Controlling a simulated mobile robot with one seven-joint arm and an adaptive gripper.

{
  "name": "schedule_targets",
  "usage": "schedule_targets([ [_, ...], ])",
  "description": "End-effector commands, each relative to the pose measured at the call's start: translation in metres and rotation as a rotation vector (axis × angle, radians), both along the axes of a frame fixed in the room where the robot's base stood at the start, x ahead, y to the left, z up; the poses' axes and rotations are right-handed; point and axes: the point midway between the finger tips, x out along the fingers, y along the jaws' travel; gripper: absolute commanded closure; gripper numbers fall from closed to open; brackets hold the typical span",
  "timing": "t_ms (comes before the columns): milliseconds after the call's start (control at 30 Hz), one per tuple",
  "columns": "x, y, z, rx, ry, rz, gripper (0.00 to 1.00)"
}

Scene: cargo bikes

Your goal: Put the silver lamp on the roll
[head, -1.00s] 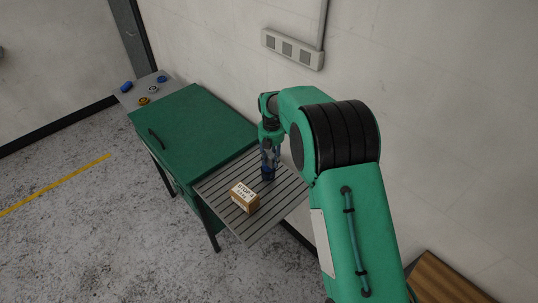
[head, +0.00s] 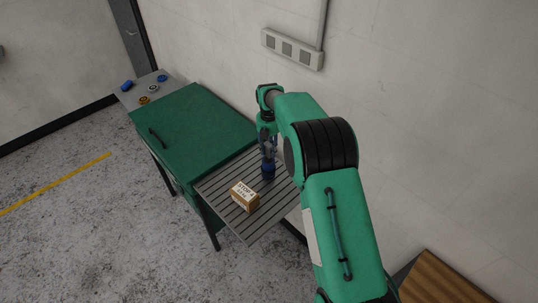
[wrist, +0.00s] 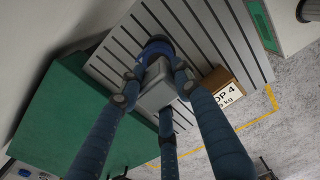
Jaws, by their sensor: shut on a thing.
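The silver lamp (wrist: 156,96) shows in the wrist view as a grey, boxy body between my gripper's blue fingers. My gripper (wrist: 155,88) is shut on it. A blue roll (wrist: 153,50) lies just beyond the lamp on the slatted shelf and is partly covered by it. In the head view the blue roll (head: 268,171) stands on the shelf, with my gripper (head: 268,151) right above it. The lamp is mostly hidden there by the fingers. I cannot tell whether the lamp touches the roll.
A cardboard box (head: 244,197) marked STOP 4 stands on the slatted shelf (head: 245,228) close to the roll. A green cabinet (head: 195,130) adjoins the shelf. Several small blue and yellow items lie on the grey surface (head: 140,92) behind it. The wall is close on the right.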

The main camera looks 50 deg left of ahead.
Motion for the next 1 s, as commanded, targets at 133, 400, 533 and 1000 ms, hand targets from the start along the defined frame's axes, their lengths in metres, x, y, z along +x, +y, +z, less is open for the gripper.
schedule_targets([
  [133,0.000,0.000,-0.003,0.000,0.000,0.000,0.94],
  [400,0.000,-0.001,-0.027,-0.002,0.001,0.000,0.94],
  [533,0.000,0.000,-0.034,0.000,0.000,0.000,0.94],
  [1000,0.000,0.000,-0.039,0.000,0.000,0.000,0.94],
])
